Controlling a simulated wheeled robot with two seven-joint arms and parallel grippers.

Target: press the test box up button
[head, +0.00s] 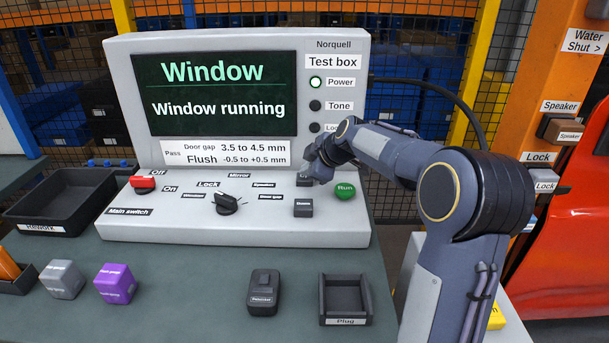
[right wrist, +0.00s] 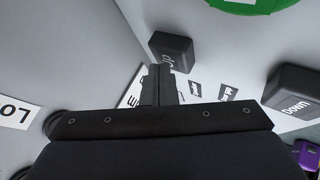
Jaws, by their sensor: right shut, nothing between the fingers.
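The test box (head: 120,90) stands on the bench, and its screen (head: 222,95) reads "Window" and "Window running". The black up button (head: 304,181) sits on the sloped panel, partly covered by my right gripper (head: 318,172) in the head view. In the right wrist view the up button (right wrist: 171,50) is labelled "UP", and the shut, empty fingers (right wrist: 160,80) of my right gripper point at its near edge. I cannot tell whether they touch it. The down button (head: 303,208) is just below and also shows in the right wrist view (right wrist: 294,90). My left gripper is not in view.
A green Run button (head: 345,190) is right of the up button. A selector knob (head: 227,203) and red main switch (head: 143,184) are to the left. A small black device (head: 263,292) and the Plug tray (head: 345,322) lie in front. A red car door (head: 570,230) is at right.

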